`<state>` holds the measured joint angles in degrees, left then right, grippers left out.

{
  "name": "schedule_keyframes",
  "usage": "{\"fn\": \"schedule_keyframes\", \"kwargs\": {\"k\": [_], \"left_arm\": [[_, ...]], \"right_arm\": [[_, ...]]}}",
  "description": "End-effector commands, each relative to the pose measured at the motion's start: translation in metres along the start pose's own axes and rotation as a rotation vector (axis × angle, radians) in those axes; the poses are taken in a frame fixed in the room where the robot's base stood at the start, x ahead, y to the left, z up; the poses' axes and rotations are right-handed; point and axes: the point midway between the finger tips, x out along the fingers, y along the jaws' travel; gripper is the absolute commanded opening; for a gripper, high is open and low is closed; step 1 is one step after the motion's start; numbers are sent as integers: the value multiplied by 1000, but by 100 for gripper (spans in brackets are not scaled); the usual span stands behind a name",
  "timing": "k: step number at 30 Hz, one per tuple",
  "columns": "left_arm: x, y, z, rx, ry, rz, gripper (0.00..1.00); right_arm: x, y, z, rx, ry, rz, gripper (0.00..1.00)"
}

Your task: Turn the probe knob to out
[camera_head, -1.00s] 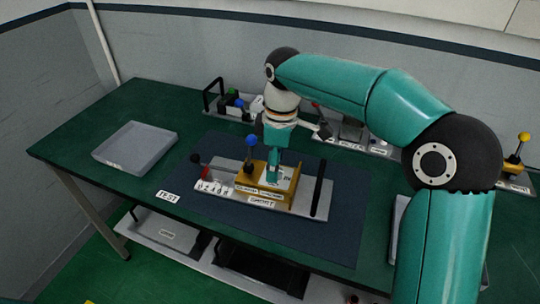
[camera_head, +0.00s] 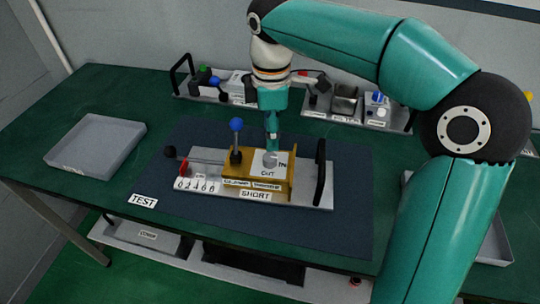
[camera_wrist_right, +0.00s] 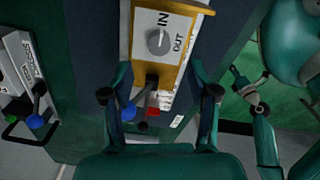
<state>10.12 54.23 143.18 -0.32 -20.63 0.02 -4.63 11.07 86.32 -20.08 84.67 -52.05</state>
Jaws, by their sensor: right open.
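The probe knob (camera_head: 269,160) is a small round grey knob on a white plate marked IN and OUT, on the yellow housing (camera_head: 236,168) of the unit on the blue mat. In the right wrist view the knob (camera_wrist_right: 157,40) lies ahead of the fingers, with IN above it and OUT to its right; its pointer direction is hard to tell. My right gripper (camera_head: 271,147) is above and just behind the plate. Its fingers are spread wide and empty in the wrist view (camera_wrist_right: 159,94), not around the knob. My left gripper does not show.
A blue-tipped lever (camera_head: 237,125) stands left of the knob, and a black handle (camera_head: 320,172) rises on the right. A grey tray (camera_head: 97,145) lies at the left. More units (camera_head: 345,103) line the back. The mat's front (camera_head: 300,228) is clear.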

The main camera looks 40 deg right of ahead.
Motion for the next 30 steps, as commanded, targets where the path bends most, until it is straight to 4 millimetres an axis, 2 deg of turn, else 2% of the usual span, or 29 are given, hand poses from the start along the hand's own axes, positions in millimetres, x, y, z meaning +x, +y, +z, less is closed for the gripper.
{"fn": "schedule_keyframes", "kwargs": {"k": [1,3,9,15,24,30], "left_arm": [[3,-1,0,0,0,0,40],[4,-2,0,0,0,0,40],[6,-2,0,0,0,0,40],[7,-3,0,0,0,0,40],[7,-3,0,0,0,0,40],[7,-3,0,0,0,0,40]], "right_arm": [[14,-1,1,1,-3,-4,60],[28,-1,1,1,-2,-4,60],[58,0,1,1,-1,-2,60],[72,0,1,2,0,-1,60],[73,0,1,2,0,0,60],[73,0,1,3,0,0,26]]}}
